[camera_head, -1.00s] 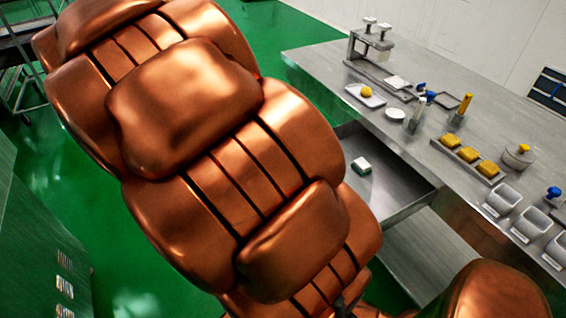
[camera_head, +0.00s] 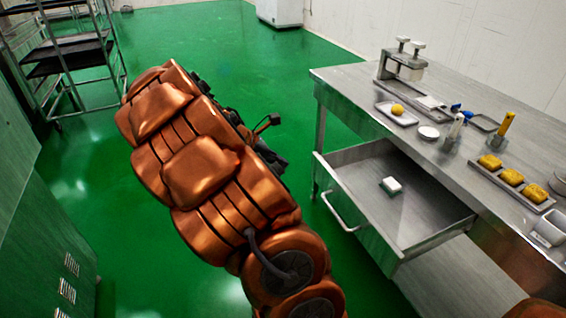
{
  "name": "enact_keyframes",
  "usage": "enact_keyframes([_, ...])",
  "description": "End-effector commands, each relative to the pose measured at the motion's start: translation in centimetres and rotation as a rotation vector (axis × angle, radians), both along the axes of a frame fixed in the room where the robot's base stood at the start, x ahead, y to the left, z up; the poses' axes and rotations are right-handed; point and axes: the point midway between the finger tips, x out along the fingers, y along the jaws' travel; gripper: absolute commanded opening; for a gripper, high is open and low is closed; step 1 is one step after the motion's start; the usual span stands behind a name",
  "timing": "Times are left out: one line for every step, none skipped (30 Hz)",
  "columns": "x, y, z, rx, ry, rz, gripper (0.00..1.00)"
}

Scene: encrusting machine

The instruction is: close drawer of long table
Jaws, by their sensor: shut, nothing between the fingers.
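The long table (camera_head: 350,85) is a grey metal table on the right. Its drawer (camera_head: 345,166) is pulled well out to the left, with its bar handle (camera_head: 340,212) on the front panel facing the green floor. A small white-topped block (camera_head: 391,185) lies inside the drawer. My copper-coloured arm stands left of the drawer, with a visible gap between them. Some dark parts show behind the arm, but I cannot make out my gripper or its fingers among them.
A small press (camera_head: 402,62), a tray with a yellow ball (camera_head: 397,110) and a tray of yellow pieces (camera_head: 512,177) stand on the table. A wheeled rack (camera_head: 65,50) is at upper left, a green cabinet (camera_head: 50,240) at left.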

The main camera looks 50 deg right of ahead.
Motion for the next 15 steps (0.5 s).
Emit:
enact_keyframes([-0.4, -0.6, -0.7, 0.000, 0.002, -0.002, 0.00])
enact_keyframes([-0.6, -0.9, -1.1, 0.000, 0.002, -0.002, 0.00])
enact_keyframes([-0.9, -1.4, -1.6, 0.000, 0.003, -0.004, 0.00])
enact_keyframes([-1.2, -1.7, -2.0, 0.000, 0.004, -0.005, 0.00])
enact_keyframes([-1.4, -2.0, -2.4, 0.000, 0.004, -0.005, 0.00])
enact_keyframes([-1.6, -2.4, -2.9, 0.000, 0.002, -0.005, 0.00])
enact_keyframes([-1.8, -2.8, -3.2, 0.001, 0.001, -0.004, 0.00])
enact_keyframes([-1.9, -3.0, -3.6, 0.001, 0.001, -0.004, 0.00])
enact_keyframes([-2.2, -3.5, -4.1, 0.001, 0.001, -0.006, 0.00])
enact_keyframes([-2.4, -3.8, -4.5, 0.000, 0.002, -0.006, 0.00])
enact_keyframes([-2.6, -4.1, -4.8, 0.000, 0.002, -0.005, 0.00])
enact_keyframes([-2.8, -4.6, -5.3, 0.000, 0.002, -0.004, 0.00])
enact_keyframes([-3.0, -4.9, -5.6, 0.000, 0.000, -0.003, 0.00])
enact_keyframes([-3.1, -5.3, -5.4, -0.001, -0.002, -0.004, 0.00])
enact_keyframes([-3.4, -5.7, -5.4, -0.001, -0.002, -0.004, 0.00])
